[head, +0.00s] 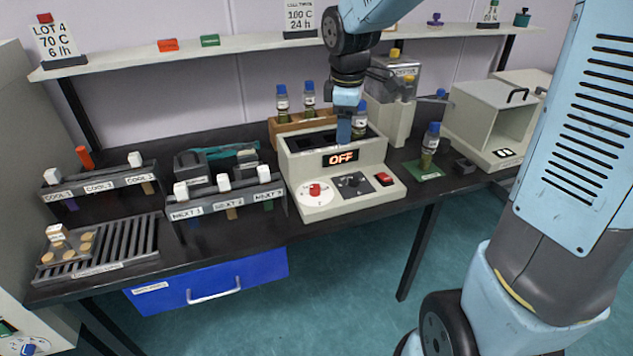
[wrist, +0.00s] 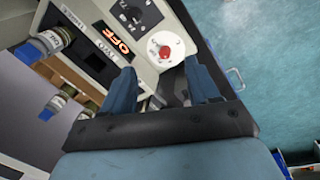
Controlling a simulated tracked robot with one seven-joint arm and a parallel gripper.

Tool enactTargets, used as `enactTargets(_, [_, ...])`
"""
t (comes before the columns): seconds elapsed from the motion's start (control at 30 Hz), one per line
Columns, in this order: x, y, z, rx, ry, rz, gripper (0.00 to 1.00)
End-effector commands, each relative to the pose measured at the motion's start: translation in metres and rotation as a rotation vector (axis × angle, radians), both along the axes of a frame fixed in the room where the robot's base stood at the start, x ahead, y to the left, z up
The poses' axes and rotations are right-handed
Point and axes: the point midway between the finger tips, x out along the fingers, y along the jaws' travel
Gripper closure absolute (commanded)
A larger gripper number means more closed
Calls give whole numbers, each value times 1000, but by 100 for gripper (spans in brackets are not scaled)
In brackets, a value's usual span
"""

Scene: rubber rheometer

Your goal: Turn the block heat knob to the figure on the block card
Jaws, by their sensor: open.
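The block heater (head: 335,160) is a cream box with a display (head: 340,158) reading OFF. On its sloped front are a red knob on a white dial (head: 315,191), a black knob (head: 352,183) and a red switch (head: 384,179). I cannot tell which knob is the block heat knob, and the dial figures are too small to read. My gripper (head: 344,135) is above the block, open and empty. In the wrist view the red knob (wrist: 165,52) shows between and beyond my open fingertips (wrist: 160,68), apart from them.
Another card (head: 53,42) reads LOT 4, 70 C, 6 h. Vials stand in a wooden rack (head: 289,127) behind the block. Labelled racks (head: 228,205) stand to its left, and a vial (head: 430,145) on a green mat stands to its right.

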Motion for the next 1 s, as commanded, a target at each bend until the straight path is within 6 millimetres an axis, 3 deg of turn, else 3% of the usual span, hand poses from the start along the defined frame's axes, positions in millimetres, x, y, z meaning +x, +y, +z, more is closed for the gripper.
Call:
enactTargets(0.2, [31, 36, -43, -11, 80, 274, 40])
enactTargets(0.4, [45, 56, -66, -9, 113, 424, 40])
enactTargets(0.67, [48, 62, -83, -7, 124, 464, 40])
enactTargets(1.0, [49, 63, -140, -8, 125, 464, 40])
